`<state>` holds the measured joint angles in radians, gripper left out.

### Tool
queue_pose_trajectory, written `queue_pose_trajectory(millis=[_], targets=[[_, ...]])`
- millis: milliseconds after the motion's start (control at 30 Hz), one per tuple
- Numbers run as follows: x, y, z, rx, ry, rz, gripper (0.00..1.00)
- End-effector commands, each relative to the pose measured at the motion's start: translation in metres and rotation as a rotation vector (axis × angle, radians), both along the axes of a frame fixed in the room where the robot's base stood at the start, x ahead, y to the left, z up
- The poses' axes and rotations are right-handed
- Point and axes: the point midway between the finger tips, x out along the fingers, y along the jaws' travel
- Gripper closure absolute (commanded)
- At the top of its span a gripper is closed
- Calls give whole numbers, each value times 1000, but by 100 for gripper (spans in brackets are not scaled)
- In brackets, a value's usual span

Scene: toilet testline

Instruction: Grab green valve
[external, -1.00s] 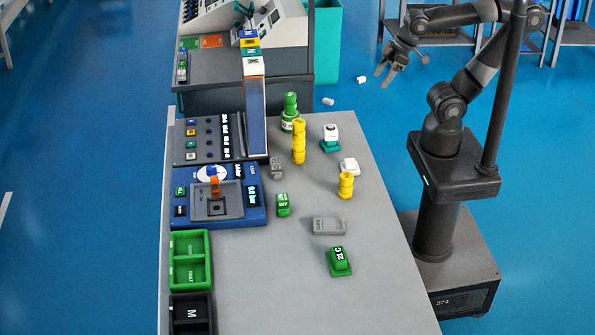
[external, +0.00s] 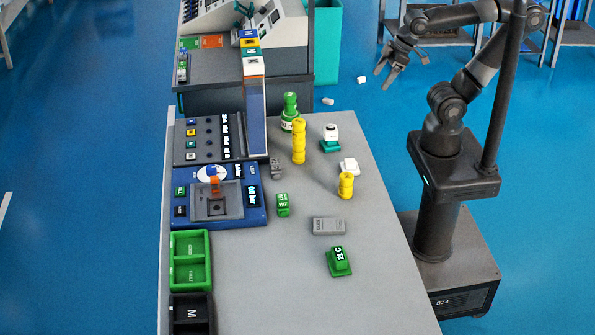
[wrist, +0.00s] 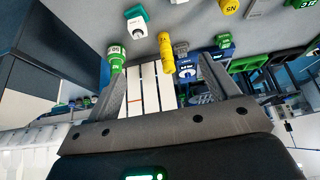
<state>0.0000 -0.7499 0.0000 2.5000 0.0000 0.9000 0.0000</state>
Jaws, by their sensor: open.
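A green stepped, bottle-shaped piece (external: 291,114) stands upright at the far end of the grey table, and it also shows in the wrist view (wrist: 117,62). Two other green pieces are on the table: a small block marked WF (external: 282,205) near the middle and a sloped block marked ZC (external: 340,262) nearer the front. I cannot tell for certain which one is the valve. My gripper (external: 386,73) is open and empty, in the air beyond the table's far right corner, apart from all of them. Its two fingers spread wide in the wrist view (wrist: 165,85).
A tall yellow stack (external: 299,143) stands close beside the green bottle-shaped piece. A teal-and-white piece (external: 331,138), a white piece (external: 349,167) and a shorter yellow piece (external: 346,186) are to the right. Panels and green bins (external: 191,260) line the left edge. The front right is clear.

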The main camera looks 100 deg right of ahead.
Motion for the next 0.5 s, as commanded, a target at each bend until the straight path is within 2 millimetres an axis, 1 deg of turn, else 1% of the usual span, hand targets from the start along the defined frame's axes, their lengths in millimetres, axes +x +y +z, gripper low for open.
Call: queue_pose_trajectory(millis=[167,267,367,500], targets=[[3,1,0,3,2,1,20],[15,4,2,12,10,4,20],[38,10,3,31,22,5,20],[79,24,0,57,43,4,20]])
